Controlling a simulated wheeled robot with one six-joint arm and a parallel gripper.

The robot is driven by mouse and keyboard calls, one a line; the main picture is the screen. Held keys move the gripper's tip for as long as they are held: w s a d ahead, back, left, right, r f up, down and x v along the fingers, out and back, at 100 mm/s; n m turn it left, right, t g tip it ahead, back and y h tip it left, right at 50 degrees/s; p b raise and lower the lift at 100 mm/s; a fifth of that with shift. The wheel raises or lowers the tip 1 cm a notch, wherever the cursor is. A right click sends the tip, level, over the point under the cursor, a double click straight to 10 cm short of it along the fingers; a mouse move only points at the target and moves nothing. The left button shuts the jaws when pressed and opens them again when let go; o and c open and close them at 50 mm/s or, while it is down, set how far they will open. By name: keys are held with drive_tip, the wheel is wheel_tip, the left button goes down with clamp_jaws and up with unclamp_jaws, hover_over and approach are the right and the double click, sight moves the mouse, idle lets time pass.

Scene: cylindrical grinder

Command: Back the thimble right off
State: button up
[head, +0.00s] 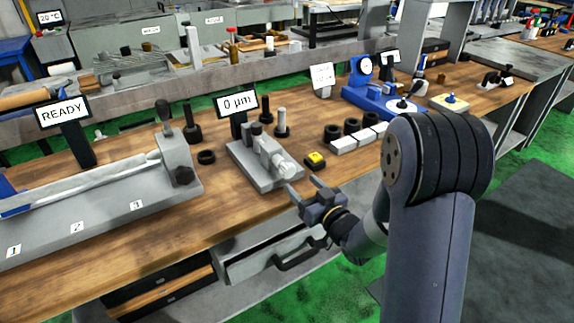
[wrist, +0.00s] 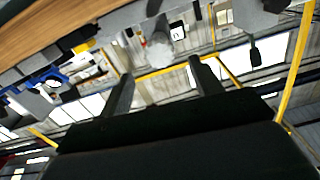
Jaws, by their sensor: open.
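The thimble (head: 284,166) is a light grey cylinder on the front right end of a small grey gauge fixture (head: 250,170) on the wooden bench. My gripper (head: 302,187) is open and empty, just in front and to the right of the thimble, with a small gap in the head view. In the wrist view, which looks upside down, the pale round thimble (wrist: 160,52) appears beyond and between my two spread fingers (wrist: 161,72). I see no contact. A display (head: 238,103) behind the fixture reads 0 µm.
A yellow button on a black base (head: 315,159) sits right of the fixture. Grey blocks (head: 360,138) and black rings stand farther right. A long grey bed with a READY sign (head: 62,112) lies left. An open drawer (head: 275,257) is below the bench edge.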

sight(290, 173)
drive_tip(key=p+x, duration=0.1)
drive_tip(key=x, duration=0.8)
drive_tip(key=shift+w+a, duration=0.15)
drive_tip(key=shift+a, duration=0.05)
drive_tip(key=c, duration=1)
drive_tip(key=shift+f+b, duration=0.1)
drive_tip(key=shift+b, duration=0.25)
